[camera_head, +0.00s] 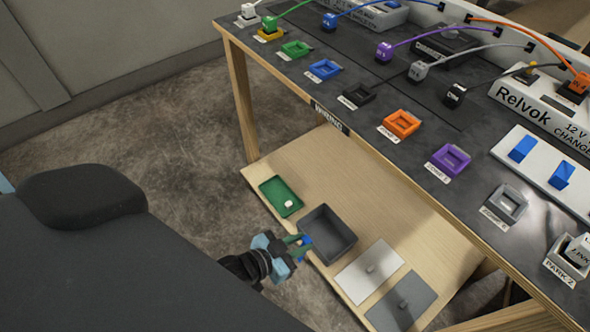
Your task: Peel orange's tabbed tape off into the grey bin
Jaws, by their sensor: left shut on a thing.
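The orange socket (385,130) sits on the dark console top, between the black and purple sockets. I can make out no tape on it at this size. The grey bin (345,250) is an open dark grey box on the wooden lower shelf, and it looks empty. My left gripper (303,243) is at the bin's left wall, shut on a small blue piece (305,239). The fingers partly hide this piece, and I cannot tell whether it is the tape. My right gripper is not in view.
A green tray (269,187) with a small white item lies behind the bin. The console top (330,70) overhangs the shelf, with several sockets, plugs and cables.

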